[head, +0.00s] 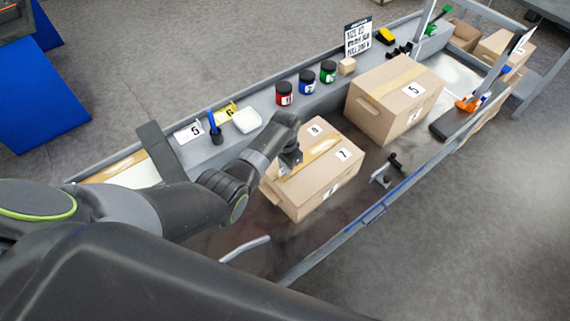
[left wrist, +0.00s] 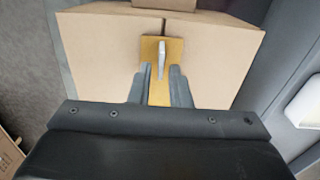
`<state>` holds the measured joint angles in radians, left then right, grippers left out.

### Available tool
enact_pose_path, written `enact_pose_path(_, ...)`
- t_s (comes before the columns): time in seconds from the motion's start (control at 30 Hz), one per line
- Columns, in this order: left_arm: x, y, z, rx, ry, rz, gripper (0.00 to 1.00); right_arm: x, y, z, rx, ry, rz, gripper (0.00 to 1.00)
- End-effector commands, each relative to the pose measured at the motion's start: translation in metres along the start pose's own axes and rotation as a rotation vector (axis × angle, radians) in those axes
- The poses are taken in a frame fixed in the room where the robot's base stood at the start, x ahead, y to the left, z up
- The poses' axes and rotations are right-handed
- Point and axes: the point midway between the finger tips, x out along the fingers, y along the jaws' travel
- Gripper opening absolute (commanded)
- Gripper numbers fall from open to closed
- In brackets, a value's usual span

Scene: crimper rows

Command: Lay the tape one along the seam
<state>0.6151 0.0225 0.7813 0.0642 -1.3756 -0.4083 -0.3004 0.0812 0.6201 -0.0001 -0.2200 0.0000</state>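Contact is unclear. My right gripper is not in view.
A second taped box (head: 390,107) stands behind. Red (head: 284,95), blue (head: 307,84) and green (head: 328,72) jars line the back ledge with a white tray (head: 247,120). A dark clamp-like tool (head: 382,178) lies right of the box, and a grey bar (head: 245,248) in front.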

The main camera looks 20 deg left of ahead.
Motion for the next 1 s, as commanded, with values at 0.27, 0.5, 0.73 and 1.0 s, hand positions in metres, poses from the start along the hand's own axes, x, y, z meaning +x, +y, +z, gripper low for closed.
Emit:
enact_pose_path(0.27, 0.0, 0.0, 0.0, 0.0, 0.0, 0.0, 0.29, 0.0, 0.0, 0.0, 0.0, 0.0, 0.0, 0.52)
enact_pose_path(0.5, -0.01, 0.0, -0.001, 0.0, 0.003, -0.001, 0.29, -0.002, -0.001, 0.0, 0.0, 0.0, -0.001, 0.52)
enact_pose_path(0.73, -0.043, -0.001, -0.001, 0.0, 0.004, -0.002, 0.29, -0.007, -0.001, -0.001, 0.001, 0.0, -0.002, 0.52)
enact_pose_path(1.0, -0.094, -0.001, -0.001, 0.0, 0.005, -0.003, 0.29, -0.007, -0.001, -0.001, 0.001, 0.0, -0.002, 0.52)
